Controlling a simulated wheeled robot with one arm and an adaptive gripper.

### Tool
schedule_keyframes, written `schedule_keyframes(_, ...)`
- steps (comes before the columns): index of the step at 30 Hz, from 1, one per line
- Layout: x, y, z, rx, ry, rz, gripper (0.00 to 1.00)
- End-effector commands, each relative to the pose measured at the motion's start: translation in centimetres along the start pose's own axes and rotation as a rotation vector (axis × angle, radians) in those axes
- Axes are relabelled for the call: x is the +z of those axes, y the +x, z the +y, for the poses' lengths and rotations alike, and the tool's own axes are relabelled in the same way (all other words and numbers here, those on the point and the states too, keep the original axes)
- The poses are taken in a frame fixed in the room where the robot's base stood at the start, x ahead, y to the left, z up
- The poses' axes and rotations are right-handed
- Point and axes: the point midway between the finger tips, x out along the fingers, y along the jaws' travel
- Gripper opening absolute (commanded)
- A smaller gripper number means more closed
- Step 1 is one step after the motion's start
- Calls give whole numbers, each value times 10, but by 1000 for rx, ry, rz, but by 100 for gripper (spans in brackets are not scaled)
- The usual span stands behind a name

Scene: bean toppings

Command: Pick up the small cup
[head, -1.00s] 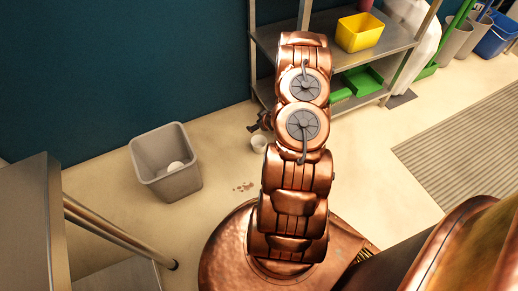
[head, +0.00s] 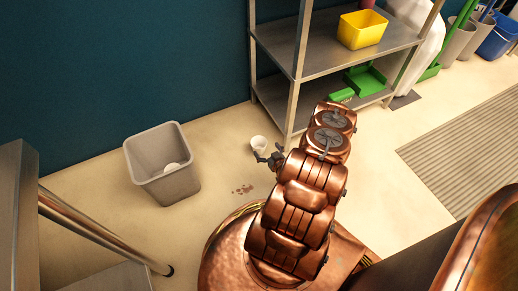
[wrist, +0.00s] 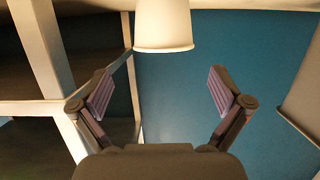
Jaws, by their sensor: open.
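The small white cup (head: 258,143) is on the floor by the front leg of the metal shelf. My gripper (head: 266,157) is just below and right of it in the head view, close to it; I cannot tell there whether they touch. In the wrist view the cup (wrist: 163,27) is at the top centre, partly cut off by the frame edge. My gripper (wrist: 160,92) is open there, its two pads wide apart. The cup is past the pads, and nothing is between them.
A grey bin (head: 150,175) with a white item inside stands at left. Brown bits (head: 243,190) lie on the floor between bin and arm. The metal shelf (head: 325,62) holds a yellow bin (head: 362,29) and green trays (head: 366,80). Floor between bin and cup is clear.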

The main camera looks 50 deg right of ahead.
Motion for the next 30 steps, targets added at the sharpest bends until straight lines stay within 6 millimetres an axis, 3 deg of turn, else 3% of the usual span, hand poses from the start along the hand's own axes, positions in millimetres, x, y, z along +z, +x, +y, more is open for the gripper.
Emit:
schedule_keyframes(18,6,67,-6,-4,-1,-2,100)
schedule_keyframes(28,4,73,-5,-1,0,-2,100)
schedule_keyframes(30,4,73,-5,-1,0,-2,94)
